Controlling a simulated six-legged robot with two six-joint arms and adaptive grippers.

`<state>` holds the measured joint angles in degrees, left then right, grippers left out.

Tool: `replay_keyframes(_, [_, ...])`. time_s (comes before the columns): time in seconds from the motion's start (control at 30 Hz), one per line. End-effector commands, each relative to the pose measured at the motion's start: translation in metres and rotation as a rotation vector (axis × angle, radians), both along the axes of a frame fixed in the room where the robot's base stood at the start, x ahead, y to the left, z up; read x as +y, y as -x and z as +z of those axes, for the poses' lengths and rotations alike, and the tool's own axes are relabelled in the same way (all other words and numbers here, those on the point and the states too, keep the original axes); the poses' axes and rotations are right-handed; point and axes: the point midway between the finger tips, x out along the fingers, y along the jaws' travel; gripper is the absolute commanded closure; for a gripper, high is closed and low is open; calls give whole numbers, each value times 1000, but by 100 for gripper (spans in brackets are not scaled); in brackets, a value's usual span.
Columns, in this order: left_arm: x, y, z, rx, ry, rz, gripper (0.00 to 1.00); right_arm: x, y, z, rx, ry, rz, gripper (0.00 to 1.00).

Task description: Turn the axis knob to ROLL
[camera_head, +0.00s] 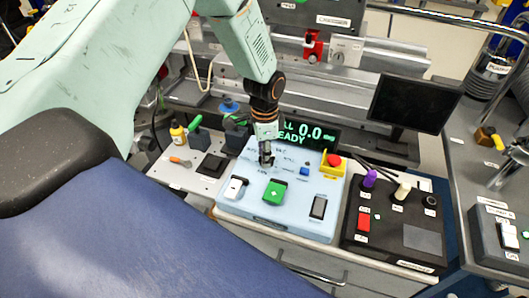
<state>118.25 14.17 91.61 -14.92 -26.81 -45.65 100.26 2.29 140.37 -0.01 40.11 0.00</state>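The light blue control box (237,203) stands on the bench at the middle of the view. My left gripper (266,158) points down at the back part of its top face, among small printed labels. The axis knob is mostly hidden by the gripper, so I cannot tell its pointer direction or whether the fingers close on it. Behind, a black display (316,136) with green text is partly covered by my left arm; "LL 0.0" and "EADY" can be read. My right gripper is not in view.
The box also bears a green button (275,191), a white switch (234,188), a black rocker (319,207) and a red mushroom button (334,160) on yellow. A black control box (402,232) stands right of it. A dark monitor (413,103) stands behind.

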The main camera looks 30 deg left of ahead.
Motion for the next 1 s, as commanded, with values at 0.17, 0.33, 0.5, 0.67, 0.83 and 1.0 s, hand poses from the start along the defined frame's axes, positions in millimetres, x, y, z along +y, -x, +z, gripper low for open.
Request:
replay_keyframes(0.17, [0,-1,1,-2,-1,0,64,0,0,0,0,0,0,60])
replay_keyframes(0.33, [0,-2,13,-6,0,0,64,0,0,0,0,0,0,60])
replay_keyframes(0.5, [0,-2,46,-8,1,1,64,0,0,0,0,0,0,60])
replay_keyframes(0.67, [0,-2,79,-6,-1,-1,64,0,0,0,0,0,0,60])
replay_keyframes(0.83, [0,-1,105,-4,-1,0,64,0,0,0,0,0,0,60])
replay_keyframes(1.0, [0,0,118,-1,0,0,64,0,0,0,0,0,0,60])
